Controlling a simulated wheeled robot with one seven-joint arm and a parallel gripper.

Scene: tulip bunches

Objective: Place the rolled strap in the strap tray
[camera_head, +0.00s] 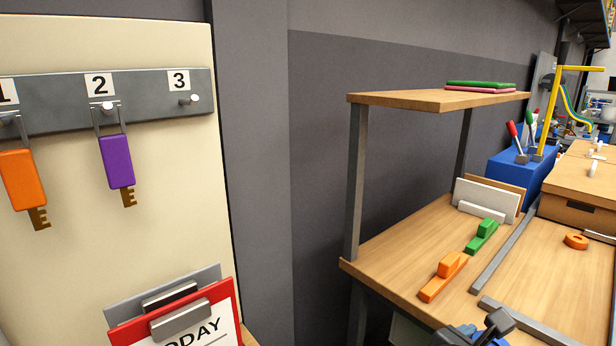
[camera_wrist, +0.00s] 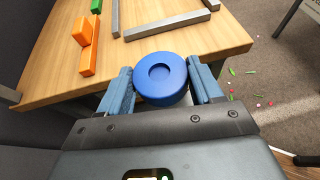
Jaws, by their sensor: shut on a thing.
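A round blue roll with a recessed centre (camera_wrist: 160,60), which looks like the rolled strap, sits between the blue fingers of my gripper (camera_wrist: 159,82) in the wrist view. My gripper is shut on it, one finger at each side. The roll is at the front edge of the wooden table (camera_wrist: 55,62), seen from above. In the head view, part of my gripper (camera_head: 480,334) shows at the bottom edge, and the roll cannot be made out clearly. Grey bars (camera_head: 507,250) frame an area of the tabletop; I cannot tell whether this is the strap tray.
An orange ring-shaped piece (camera_head: 576,241) lies inside the grey bars. Orange (camera_head: 443,278) and green (camera_head: 482,238) blocks stand left of them. A raised shelf (camera_head: 430,99) spans the table's left part. Keys hang on a board at left. Small bits litter the floor (camera_wrist: 262,85).

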